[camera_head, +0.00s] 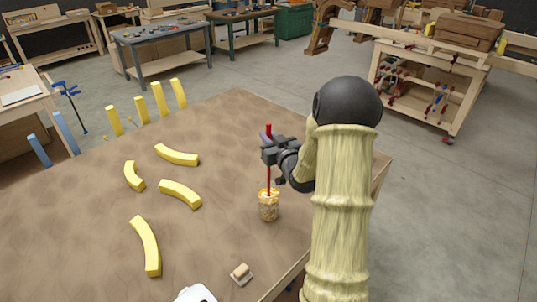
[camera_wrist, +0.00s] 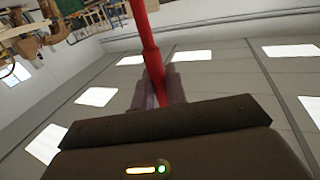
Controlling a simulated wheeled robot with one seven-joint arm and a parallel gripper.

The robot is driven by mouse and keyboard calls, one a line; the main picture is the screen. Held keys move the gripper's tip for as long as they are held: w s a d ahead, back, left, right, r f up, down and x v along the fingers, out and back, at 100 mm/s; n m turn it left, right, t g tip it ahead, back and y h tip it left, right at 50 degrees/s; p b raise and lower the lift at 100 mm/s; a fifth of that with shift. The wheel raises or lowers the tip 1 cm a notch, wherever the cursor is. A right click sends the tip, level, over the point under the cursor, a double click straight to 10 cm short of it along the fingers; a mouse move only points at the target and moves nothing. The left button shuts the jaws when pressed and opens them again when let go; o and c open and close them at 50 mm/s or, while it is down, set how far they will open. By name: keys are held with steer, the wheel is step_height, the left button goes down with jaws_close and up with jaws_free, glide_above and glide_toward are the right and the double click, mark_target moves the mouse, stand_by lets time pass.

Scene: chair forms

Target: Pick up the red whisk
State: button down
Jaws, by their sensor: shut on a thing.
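The red whisk (camera_head: 268,178) stands upright in the head view, a thin red shaft. My gripper (camera_head: 268,150) is shut on its upper part. The whisk's lower end is at a small patterned cup (camera_head: 268,206) on the brown table (camera_head: 225,235); I cannot tell whether it is still inside the cup or just above it. In the wrist view the red shaft (camera_wrist: 150,55) runs between the fingers of my gripper (camera_wrist: 158,88). The whisk's head is hidden.
Several yellow curved pieces (camera_head: 146,245) lie on the table's left half. A small block on a pale base (camera_head: 241,273) and a white object (camera_head: 196,294) are near the front edge. Bare table surrounds the cup. Workbenches (camera_head: 160,38) stand behind.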

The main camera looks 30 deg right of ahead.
step_height(320, 180, up, 18)
steer(key=b, duration=0.3)
steer(key=shift+w+a+p, duration=0.1)
steer(key=shift+w+p, duration=0.05)
steer(key=shift+p, duration=0.65)
steer(key=shift+p, duration=0.3)
steer(key=shift+s+r+p, duration=0.2)
steer(key=shift+s+p, duration=0.05)
steer(key=shift+p, duration=0.2)
steer(key=shift+f, duration=0.1)
